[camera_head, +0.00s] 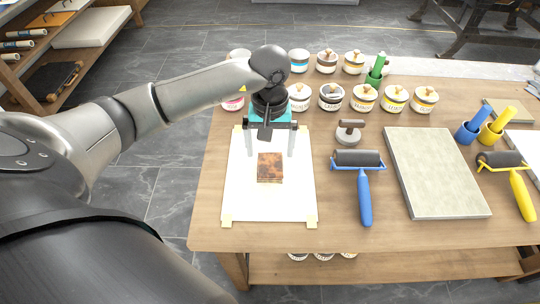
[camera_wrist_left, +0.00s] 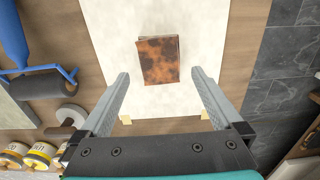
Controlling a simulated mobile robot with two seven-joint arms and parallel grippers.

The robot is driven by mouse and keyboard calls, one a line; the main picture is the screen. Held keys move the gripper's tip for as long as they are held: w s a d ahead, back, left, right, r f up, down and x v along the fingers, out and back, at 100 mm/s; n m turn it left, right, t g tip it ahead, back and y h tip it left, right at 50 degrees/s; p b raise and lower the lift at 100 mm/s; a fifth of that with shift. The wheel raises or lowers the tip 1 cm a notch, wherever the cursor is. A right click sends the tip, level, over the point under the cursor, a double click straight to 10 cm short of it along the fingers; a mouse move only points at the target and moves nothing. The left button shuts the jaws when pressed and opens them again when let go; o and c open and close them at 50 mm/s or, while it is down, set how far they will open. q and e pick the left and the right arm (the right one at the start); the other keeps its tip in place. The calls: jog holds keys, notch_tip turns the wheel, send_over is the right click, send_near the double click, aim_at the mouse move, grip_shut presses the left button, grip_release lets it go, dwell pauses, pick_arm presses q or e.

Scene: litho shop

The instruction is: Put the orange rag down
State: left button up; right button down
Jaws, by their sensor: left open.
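The orange rag (camera_head: 270,168), a folded square with dark brown stains, lies flat on the white taped sheet (camera_head: 242,200) on the table. It also shows in the left wrist view (camera_wrist_left: 159,60), beyond my fingertips. My left gripper (camera_head: 270,152) is open above the sheet, with one finger to each side and nothing between them. In the left wrist view the open fingers (camera_wrist_left: 160,76) are apart from the rag, with a gap on both sides. My right gripper is not in view.
A roller with a blue handle (camera_head: 364,195) and a grey stone slab (camera_head: 436,172) lie right of the sheet. Several lidded jars (camera_head: 363,98) stand along the back. A yellow-handled roller (camera_head: 523,195) is at the right. The table's front edge is bare.

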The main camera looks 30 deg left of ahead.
aim_at(270, 164)
pick_arm(q)
notch_tip(270, 164, up, 6)
jog(key=shift+r+p, duration=0.2)
jog(key=shift+p, duration=0.2)
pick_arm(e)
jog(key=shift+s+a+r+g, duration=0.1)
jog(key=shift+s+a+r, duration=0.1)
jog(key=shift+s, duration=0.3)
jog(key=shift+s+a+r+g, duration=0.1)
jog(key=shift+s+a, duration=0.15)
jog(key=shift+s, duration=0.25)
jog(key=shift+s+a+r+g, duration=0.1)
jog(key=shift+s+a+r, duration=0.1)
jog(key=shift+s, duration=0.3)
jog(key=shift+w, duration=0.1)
